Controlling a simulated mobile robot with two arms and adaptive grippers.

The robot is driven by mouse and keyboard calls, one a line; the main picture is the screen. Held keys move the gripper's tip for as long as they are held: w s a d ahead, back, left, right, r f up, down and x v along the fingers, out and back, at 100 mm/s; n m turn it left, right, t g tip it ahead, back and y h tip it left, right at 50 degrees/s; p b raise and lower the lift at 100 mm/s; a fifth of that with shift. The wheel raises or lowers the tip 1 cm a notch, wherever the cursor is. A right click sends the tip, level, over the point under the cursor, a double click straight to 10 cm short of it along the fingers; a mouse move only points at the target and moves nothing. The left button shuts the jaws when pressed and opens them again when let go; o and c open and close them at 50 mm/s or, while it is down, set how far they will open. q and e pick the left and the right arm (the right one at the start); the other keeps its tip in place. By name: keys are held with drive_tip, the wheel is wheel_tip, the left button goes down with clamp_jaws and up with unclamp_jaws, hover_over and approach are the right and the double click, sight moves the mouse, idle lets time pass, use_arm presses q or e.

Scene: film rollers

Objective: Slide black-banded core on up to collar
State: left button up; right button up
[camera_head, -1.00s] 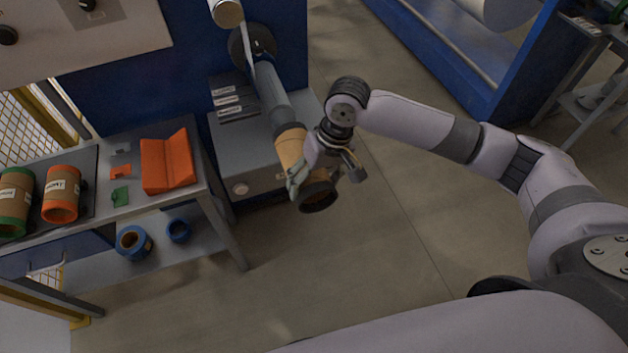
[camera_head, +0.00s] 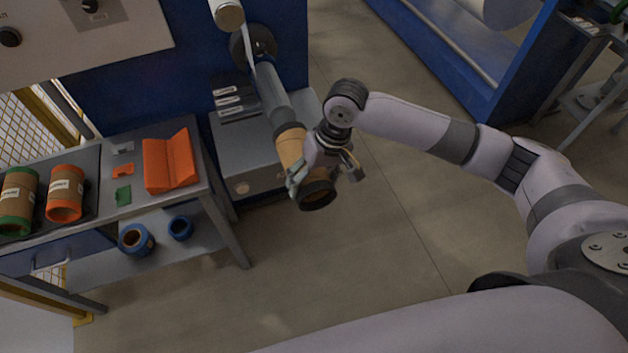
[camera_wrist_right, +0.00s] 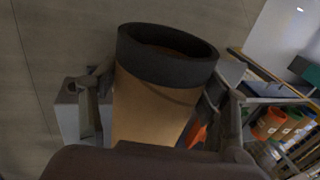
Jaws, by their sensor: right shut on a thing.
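The black-banded core (camera_head: 291,148) is a brown tube with a black band (camera_head: 317,195) at its near end. My right gripper (camera_head: 310,165) is shut around it near the banded end. The far end of the core meets the grey shaft (camera_head: 273,92), roughly in line with it; how far the shaft reaches inside is hidden. The dark round collar (camera_head: 240,48) is at the shaft's base on the blue machine, with a length of bare shaft between it and the core. In the right wrist view the core (camera_wrist_right: 150,105) lies between the fingers, its black-rimmed open end showing. My left gripper is out of view.
A grey cabinet (camera_head: 245,150) stands below the shaft. The table at left holds green-ended (camera_head: 18,200) and orange-ended (camera_head: 65,195) cores and an orange V-block (camera_head: 170,162). Blue rings (camera_head: 135,239) lie on its lower shelf. Floor right of the core is clear.

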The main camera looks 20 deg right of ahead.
sight(301, 139)
drive_tip(key=shift+w+p, duration=0.4)
drive_tip(key=shift+w, duration=1.2)
drive_tip(key=shift+w+a, duration=0.1)
drive_tip(key=shift+w, duration=0.35)
drive_tip(key=shift+w+p, duration=0.3)
drive_tip(key=shift+w, duration=0.95)
drive_tip(key=shift+w+a, duration=0.1)
drive_tip(key=shift+w, duration=1.7)
drive_tip(key=shift+w, duration=0.1)
